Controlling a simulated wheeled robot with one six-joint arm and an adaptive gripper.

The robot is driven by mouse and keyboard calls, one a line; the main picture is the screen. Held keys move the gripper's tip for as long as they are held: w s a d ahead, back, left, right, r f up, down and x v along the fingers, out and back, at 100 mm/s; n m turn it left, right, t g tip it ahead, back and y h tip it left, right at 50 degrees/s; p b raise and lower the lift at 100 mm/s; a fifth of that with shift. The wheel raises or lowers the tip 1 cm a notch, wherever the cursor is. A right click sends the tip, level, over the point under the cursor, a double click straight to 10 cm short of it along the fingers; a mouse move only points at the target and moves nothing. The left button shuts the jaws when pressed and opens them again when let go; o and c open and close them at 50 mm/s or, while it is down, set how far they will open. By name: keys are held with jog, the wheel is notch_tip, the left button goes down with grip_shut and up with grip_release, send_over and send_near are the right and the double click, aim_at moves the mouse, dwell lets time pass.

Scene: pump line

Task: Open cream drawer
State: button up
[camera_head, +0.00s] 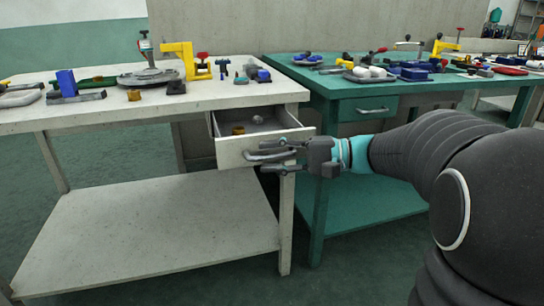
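The cream drawer (232,152) is in the cream workbench (215,103), under the right end of its top. It stands pulled out part way, so its inside shows, with a small brass-coloured piece and a round grey piece in it. Its grey bar handle (256,157) is on the front panel. My gripper (270,156) comes from the right and is at the handle. Its two fingers are spread, one above and one below the handle's right part. I cannot tell whether either finger touches the bar.
The cream bench carries several tools and parts, with a yellow press (190,60) at the back. A green bench (335,87) with a shut green drawer (352,108) stands close on the right. The cream lower shelf (160,230) is empty. Open floor lies in front.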

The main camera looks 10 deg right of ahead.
jog(key=v, duration=1.2)
jog(key=shift+a, duration=0.1)
jog(key=s+d+f+m+g+h+p, duration=0.1)
jog(key=s+f+m+h, duration=0.15)
jog(key=f+h, duration=0.4)
jog(key=s+f+m+g+h+p, duration=0.1)
jog(key=s+f+h, duration=0.3)
jog(key=f, duration=0.5)
jog(key=s+a+r+n+t+h+p, duration=0.3)
jog(key=s+r+n+h+p, duration=0.3)
jog(key=s, duration=0.6)
jog(key=shift+a+r+n+t+p, duration=0.4)
jog(key=shift+a+r+n+p, duration=0.5)
jog(key=shift+r, duration=0.9)
